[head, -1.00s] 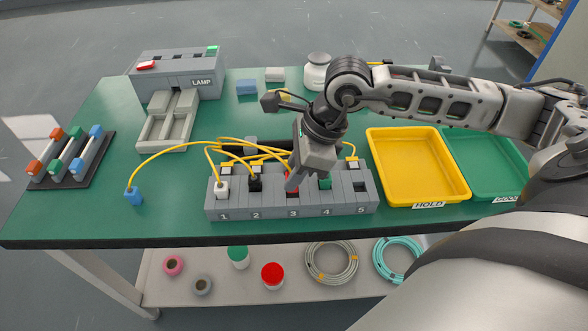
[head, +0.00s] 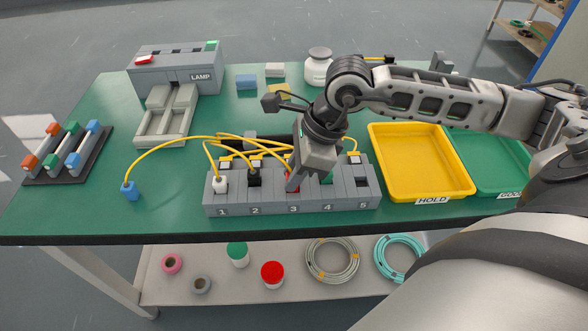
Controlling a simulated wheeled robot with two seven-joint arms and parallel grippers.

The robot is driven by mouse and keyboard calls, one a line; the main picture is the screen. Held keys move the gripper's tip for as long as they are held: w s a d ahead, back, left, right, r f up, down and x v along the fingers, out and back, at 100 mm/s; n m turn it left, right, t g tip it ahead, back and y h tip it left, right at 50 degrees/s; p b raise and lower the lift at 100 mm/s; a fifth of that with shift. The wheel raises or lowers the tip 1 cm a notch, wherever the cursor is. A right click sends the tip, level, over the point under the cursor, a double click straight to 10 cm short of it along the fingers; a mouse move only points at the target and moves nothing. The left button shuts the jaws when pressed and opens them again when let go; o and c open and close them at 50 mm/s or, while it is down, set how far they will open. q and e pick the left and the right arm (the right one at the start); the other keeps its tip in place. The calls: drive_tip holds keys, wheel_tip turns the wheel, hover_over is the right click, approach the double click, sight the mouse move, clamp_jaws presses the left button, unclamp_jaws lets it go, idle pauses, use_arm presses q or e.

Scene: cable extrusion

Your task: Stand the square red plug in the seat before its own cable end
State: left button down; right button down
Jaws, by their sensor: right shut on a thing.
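The red plug (head: 294,190) is in or right at seat 3 of the grey numbered block (head: 330,208). My right gripper (head: 294,183) is over seat 3, shut on the red plug and hiding much of it. A white plug (head: 220,185) stands in seat 1, a black plug (head: 254,179) in seat 2 and a green plug (head: 327,178) in seat 4. Seat 5 (head: 362,182) looks empty. Yellow cables run behind the seats; which one leads to the red plug is partly hidden. My left gripper is not in view.
A blue plug (head: 130,191) on a yellow cable sits on the table left of the block. The yellow HOLD tray (head: 424,199) and a green tray (head: 512,190) are at right. The LAMP box (head: 176,82) and a rack of coloured rods (head: 68,157) are at left.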

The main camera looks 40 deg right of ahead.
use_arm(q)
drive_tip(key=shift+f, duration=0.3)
use_arm(e)
drive_tip(key=shift+f, duration=0.35)
drive_tip(key=c, duration=1.2)
unclamp_jaws()
drive_tip(key=shift+d+r, duration=0.25)
drive_tip(key=shift+r, duration=0.35)
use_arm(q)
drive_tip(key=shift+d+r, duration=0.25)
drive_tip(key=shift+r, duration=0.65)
use_arm(e)
drive_tip(key=v, duration=1.4)
drive_tip(key=shift+s+r, duration=0.15)
drive_tip(key=shift+r, duration=0.25)
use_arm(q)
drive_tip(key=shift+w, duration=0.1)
